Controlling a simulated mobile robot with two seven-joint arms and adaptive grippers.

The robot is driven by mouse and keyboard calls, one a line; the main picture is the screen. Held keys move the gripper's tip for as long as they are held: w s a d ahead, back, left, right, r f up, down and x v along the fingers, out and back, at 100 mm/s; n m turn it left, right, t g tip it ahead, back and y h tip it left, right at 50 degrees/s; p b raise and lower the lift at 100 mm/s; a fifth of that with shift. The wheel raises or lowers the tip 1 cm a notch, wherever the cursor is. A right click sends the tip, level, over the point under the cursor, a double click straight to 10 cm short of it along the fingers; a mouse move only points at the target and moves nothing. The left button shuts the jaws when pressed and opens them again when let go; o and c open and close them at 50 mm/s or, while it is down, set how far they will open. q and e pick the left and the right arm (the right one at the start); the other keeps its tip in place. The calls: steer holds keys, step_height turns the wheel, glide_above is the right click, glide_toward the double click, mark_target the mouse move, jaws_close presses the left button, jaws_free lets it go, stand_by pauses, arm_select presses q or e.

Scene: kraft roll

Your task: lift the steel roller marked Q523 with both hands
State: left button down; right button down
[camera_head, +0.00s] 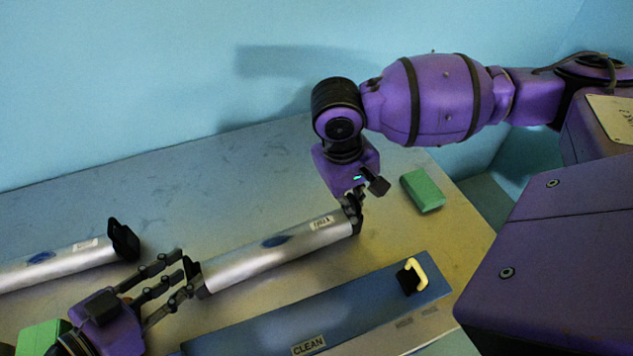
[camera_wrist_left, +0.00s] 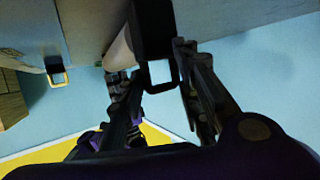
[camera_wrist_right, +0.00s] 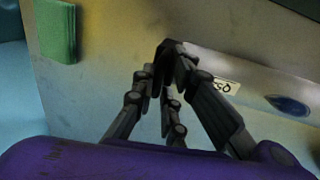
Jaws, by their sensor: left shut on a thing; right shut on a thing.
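The steel roller (camera_head: 275,258) is a silver cylinder with a blue oval and a pale label, lying diagonally between my grippers in the head view. Its label, too small to read surely there, shows partly in the right wrist view (camera_wrist_right: 225,84). My left gripper (camera_head: 186,272) is shut on the black handle at the roller's near left end; that handle (camera_wrist_left: 153,32) is between its fingers in the left wrist view. My right gripper (camera_head: 353,208) is shut on the far right end, which its fingers (camera_wrist_right: 170,62) mostly hide. I cannot tell whether the roller touches the table.
A second steel roller (camera_head: 60,264) with a black end handle lies at the left. A blue case (camera_head: 340,313) marked CLEAN, with a yellow handle, is in front. Green blocks stand at the right (camera_head: 423,190) and lower left (camera_head: 42,337). The back of the table (camera_head: 200,180) is clear.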

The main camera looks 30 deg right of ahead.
arm_select(q)
steer(key=shift+d+r, duration=0.1)
steer(key=shift+r, duration=0.1)
arm_select(e)
steer(key=shift+w+a+r, duration=0.1)
steer(key=shift+w+r, duration=0.05)
steer(key=shift+r, duration=0.05)
